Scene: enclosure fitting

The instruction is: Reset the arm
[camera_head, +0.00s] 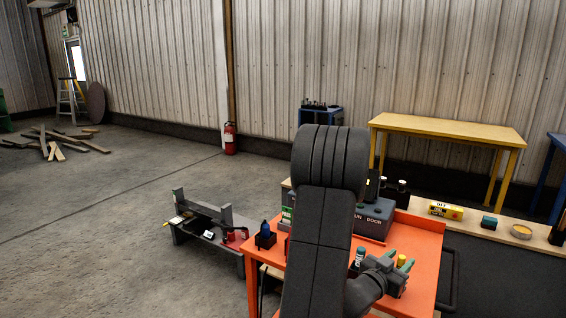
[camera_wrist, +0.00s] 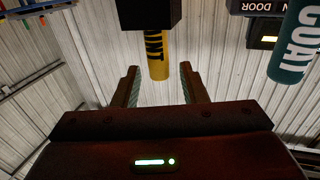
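My arm rises through the middle of the head view and bends down to my gripper (camera_head: 399,260), low over the right part of the orange table (camera_head: 424,243). Its two green-lined fingers stand apart. In the wrist view my gripper (camera_wrist: 161,70) is open, with both fingers clear of each other and nothing clasped. A yellow cylinder (camera_wrist: 158,62) in a black block (camera_wrist: 150,14) shows between the fingers in that view without touching either; its depth is hard to tell. The wrist picture shows lettering upside down.
A grey box marked DOOR (camera_head: 372,222) stands on the orange table, partly behind my arm. A blue item in a black holder (camera_head: 265,238) is at its left. A teal lettered cylinder (camera_wrist: 292,45) is close at right. A low grey bench (camera_head: 205,232) stands left; open floor lies beyond.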

